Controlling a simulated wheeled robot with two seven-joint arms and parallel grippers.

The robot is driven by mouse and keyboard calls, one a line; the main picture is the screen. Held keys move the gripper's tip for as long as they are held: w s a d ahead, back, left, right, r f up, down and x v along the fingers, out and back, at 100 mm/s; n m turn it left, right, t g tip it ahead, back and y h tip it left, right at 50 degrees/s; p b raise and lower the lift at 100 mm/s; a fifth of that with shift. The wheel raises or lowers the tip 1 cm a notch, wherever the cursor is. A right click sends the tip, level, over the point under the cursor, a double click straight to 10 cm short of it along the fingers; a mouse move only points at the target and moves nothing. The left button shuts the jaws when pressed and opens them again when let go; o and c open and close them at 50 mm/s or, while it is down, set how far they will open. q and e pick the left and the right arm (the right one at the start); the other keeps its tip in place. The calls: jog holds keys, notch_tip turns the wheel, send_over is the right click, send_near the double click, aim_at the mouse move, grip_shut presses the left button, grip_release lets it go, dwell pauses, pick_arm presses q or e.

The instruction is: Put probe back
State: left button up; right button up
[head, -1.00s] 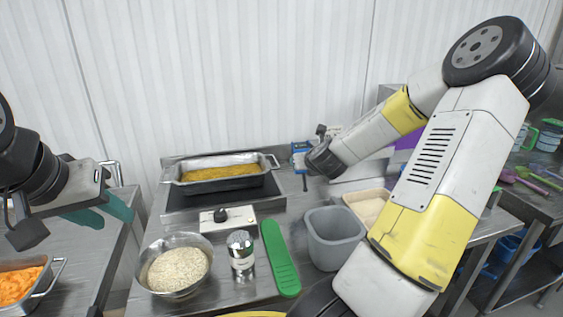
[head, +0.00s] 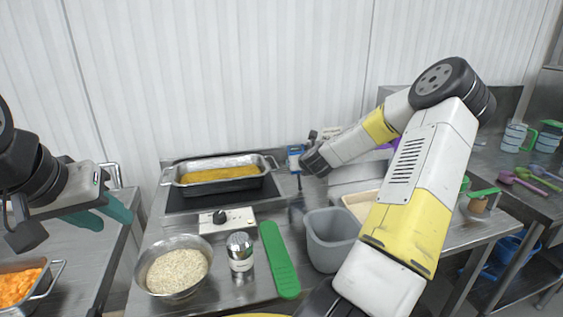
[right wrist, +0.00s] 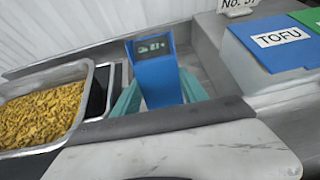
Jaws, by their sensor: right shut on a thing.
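The probe (head: 296,158) is a blue handheld device with a thin dark stem pointing down. It is in the air just right of the metal pan. The right wrist view shows the blue probe (right wrist: 158,82) with its small display facing up. My right gripper (right wrist: 160,95) is shut on it, with a teal finger on each side. In the head view its fingers are mostly hidden behind the wrist. My left gripper (head: 108,217) is open and empty at the left, its teal fingers apart above the left table.
A pan (head: 190,187) of yellow food sits on a dark hot plate. A blue TOFU-labelled lid (right wrist: 262,55) is to the probe's right.

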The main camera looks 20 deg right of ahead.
jog(key=shift+f, duration=0.1)
jog(key=o, duration=1.4)
jog(key=shift+c, duration=0.2)
jog(key=v, duration=1.2)
jog(key=s+a+r+n+g+y, duration=0.15)
jog(key=s+a+n+g, duration=0.4)
jog(key=a+n, duration=1.05)
jog(key=s+a+r+n+y, duration=0.1)
jog(key=s+r+n, duration=0.4)
jog(key=s+n, duration=0.5)
jog(key=s+a+r+n+y, duration=0.1)
jog(key=s+r+n, duration=0.3)
jog(key=s+n, duration=0.7)
jog(key=shift+s+a+r+n+g, duration=0.3)
jog(key=shift+s+a+r+g, duration=0.1)
jog(key=shift+s+a+g, duration=0.1)
